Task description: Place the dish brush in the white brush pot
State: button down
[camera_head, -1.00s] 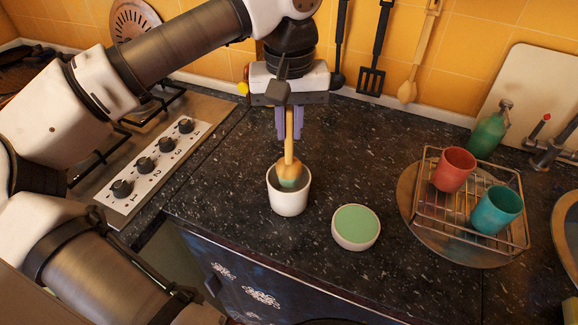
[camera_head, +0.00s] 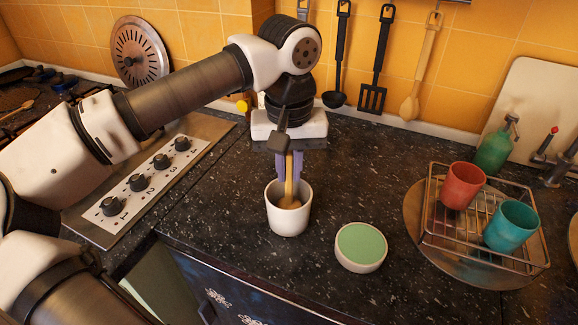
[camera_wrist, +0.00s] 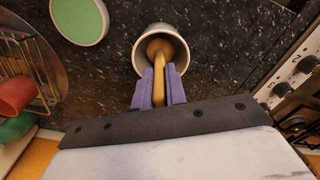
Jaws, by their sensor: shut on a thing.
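The white brush pot (camera_head: 289,219) stands upright on the dark speckled counter, also seen in the wrist view (camera_wrist: 179,33). The dish brush (camera_head: 289,192) has a wooden handle and points head down. Its head is inside the pot, below the rim, and its bristles are hidden by the pot wall. My gripper (camera_head: 289,175) is above the pot with its purple fingers shut on the brush handle. In the wrist view the fingers (camera_wrist: 160,88) sit on both sides of the handle (camera_wrist: 159,75). I cannot tell whether the brush touches the pot's bottom.
A white bowl with a green top (camera_head: 361,247) stands right of the pot. A dish rack (camera_head: 470,240) with a red cup (camera_head: 463,185) and a teal cup (camera_head: 511,226) is further right. Stove knobs (camera_head: 137,182) are at left. Utensils hang on the back wall.

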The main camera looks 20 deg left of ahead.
jog(key=c, duration=1.4)
grip_release()
jog(key=shift+c, duration=0.2)
jog(key=shift+r, duration=0.1)
notch_tip(320, 180, up, 12)
jog(key=shift+r, duration=0.1)
jog(key=shift+s, duration=0.15)
